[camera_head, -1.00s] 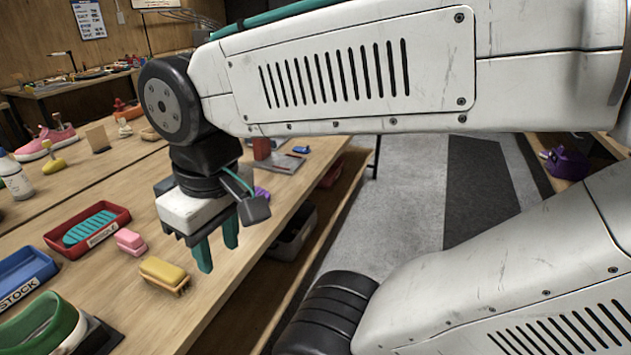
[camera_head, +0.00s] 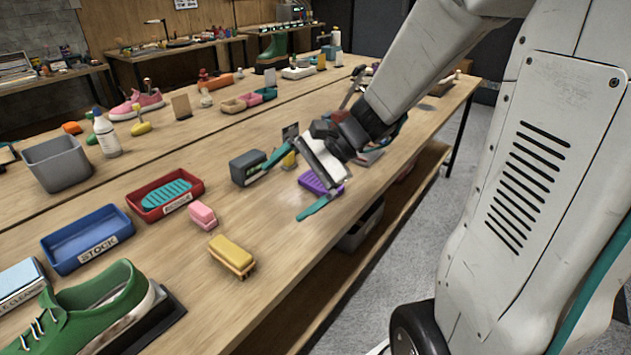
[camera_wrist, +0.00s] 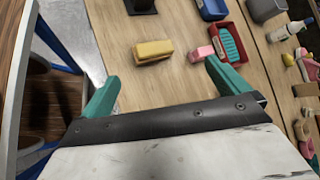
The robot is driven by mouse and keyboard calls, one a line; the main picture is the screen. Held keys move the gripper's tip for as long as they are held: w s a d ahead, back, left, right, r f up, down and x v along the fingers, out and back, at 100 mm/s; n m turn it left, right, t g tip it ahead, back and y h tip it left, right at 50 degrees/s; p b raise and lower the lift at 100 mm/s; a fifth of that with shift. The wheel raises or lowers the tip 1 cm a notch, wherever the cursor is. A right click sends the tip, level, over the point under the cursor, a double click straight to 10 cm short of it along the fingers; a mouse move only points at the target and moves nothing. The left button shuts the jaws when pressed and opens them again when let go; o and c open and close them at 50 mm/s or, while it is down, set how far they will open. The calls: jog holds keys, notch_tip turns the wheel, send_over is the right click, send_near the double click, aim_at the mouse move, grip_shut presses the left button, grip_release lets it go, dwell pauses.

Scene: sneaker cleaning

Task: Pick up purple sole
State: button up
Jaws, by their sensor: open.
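The purple sole (camera_head: 320,181) lies on the wooden table (camera_head: 290,250) near its right edge in the head view, partly covered by my gripper. My gripper (camera_head: 282,194) is tilted with its teal fingers spread wide and nothing held between them. In the head view, the sole shows between the fingers, close to the palm; I cannot tell the height gap. In the wrist view, my gripper (camera_wrist: 161,69) has its fingers apart. The purple sole is not visible there.
A yellow brush (camera_head: 232,256) and a pink block (camera_head: 202,214) lie nearer. A red tray (camera_head: 140,204) with a teal insert, a blue tray (camera_head: 75,262) and a green shoe (camera_head: 85,310) stand left. A dark grey block (camera_head: 246,168) is close to one finger.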

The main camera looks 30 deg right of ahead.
aim_at(340, 189)
jog(key=w+d+f+m+t+h, duration=0.1)
jog(key=w+d+f+m+t, duration=0.2)
jog(key=d+f+m, duration=0.2)
jog(key=w+d+f+m+t+h, duration=0.2)
jog(key=w+d+f+m+t, duration=0.1)
jog(key=d+m, duration=0.4)
jog(key=w+d+f+m+t+h, duration=0.2)
jog(key=w+d+f+m, duration=0.3)
jog(key=d, duration=0.5)
jog(key=shift+d+f+m+t, duration=0.1)
jog(key=shift+f+m+t, duration=0.35)
jog(key=shift+f, duration=0.35)
jog(key=shift+w+f, duration=0.7)
jog(key=shift+w, duration=0.25)
jog(key=shift+x, duration=2.75)
jog(key=shift+w+d+r, duration=0.1)
jog(key=shift+r, duration=0.05)
jog(key=c, duration=1)
